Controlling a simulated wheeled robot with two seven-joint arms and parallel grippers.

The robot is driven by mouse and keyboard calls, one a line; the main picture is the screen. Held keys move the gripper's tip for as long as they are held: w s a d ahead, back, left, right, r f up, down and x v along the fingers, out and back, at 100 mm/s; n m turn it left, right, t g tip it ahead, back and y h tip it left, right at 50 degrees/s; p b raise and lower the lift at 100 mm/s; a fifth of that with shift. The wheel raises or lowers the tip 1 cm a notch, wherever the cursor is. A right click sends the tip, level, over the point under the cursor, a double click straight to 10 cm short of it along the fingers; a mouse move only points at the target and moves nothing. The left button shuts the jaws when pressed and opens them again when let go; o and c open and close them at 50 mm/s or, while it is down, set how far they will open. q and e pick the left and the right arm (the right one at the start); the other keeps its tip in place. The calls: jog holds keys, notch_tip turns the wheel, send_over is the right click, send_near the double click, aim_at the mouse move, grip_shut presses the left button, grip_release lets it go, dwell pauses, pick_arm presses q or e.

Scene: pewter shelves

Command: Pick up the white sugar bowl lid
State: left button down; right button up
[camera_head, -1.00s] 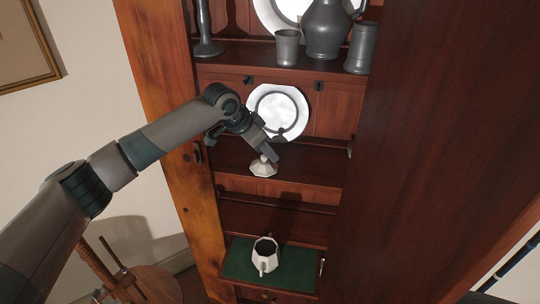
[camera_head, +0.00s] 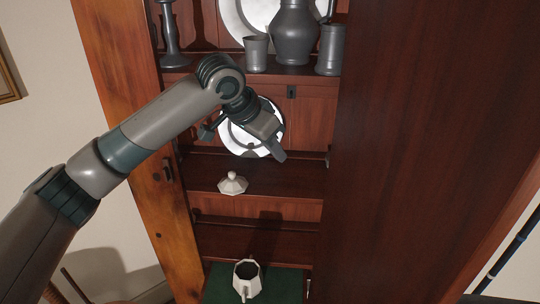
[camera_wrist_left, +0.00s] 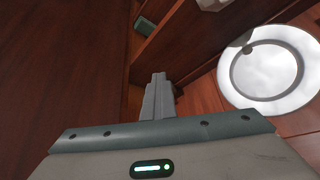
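The white sugar bowl lid (camera_head: 232,184), faceted with a small knob on top, sits upright on the middle shelf in the head view. My left gripper (camera_head: 278,153) is above it and to its right, apart from it, in front of the standing plate. Its fingers look closed together with nothing between them; they also show side by side in the left wrist view (camera_wrist_left: 158,90), where the lid is not seen. The white sugar bowl (camera_head: 247,279) stands without its lid on a green surface below. My right gripper is not in view.
A white-rimmed plate (camera_head: 240,139) leans at the back of the lid's shelf; it also shows in the wrist view (camera_wrist_left: 270,68). Pewter vessels (camera_head: 294,35) stand on the shelf above. A large dark wood panel (camera_head: 420,150) bounds the right side. The shelf right of the lid is clear.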

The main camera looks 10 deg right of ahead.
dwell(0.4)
pick_arm(q)
jog(key=c, duration=0.5)
grip_release()
jog(key=shift+r, duration=0.1)
